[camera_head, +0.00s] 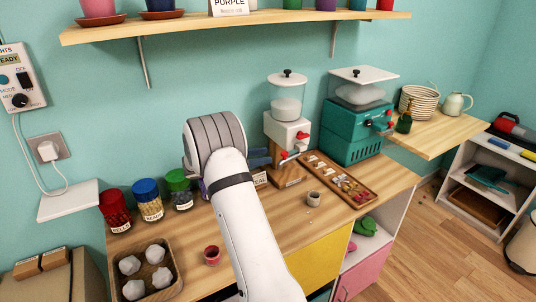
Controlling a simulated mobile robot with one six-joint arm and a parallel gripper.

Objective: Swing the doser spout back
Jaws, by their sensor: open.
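The doser (285,130) stands on the counter against the wall. It has a clear hopper with white contents, a white body and a wooden base. Its red parts (289,154) are on the front and right side; I cannot tell surely which one is the spout. My gripper (268,159) is just left of the doser's body, with dark blue fingers showing beyond my white arm. It is open, and no object shows between the fingers. Whether a finger touches the doser is unclear. My wrist and forearm hide part of the counter.
A teal machine (358,130) stands right of the doser. In front are a wooden tray (372,198) of small items and a small grey cup (313,199). Lidded jars (148,200), a red cup (212,255) and a tray (173,271) of white lumps are left. A shelf (240,24) hangs above.

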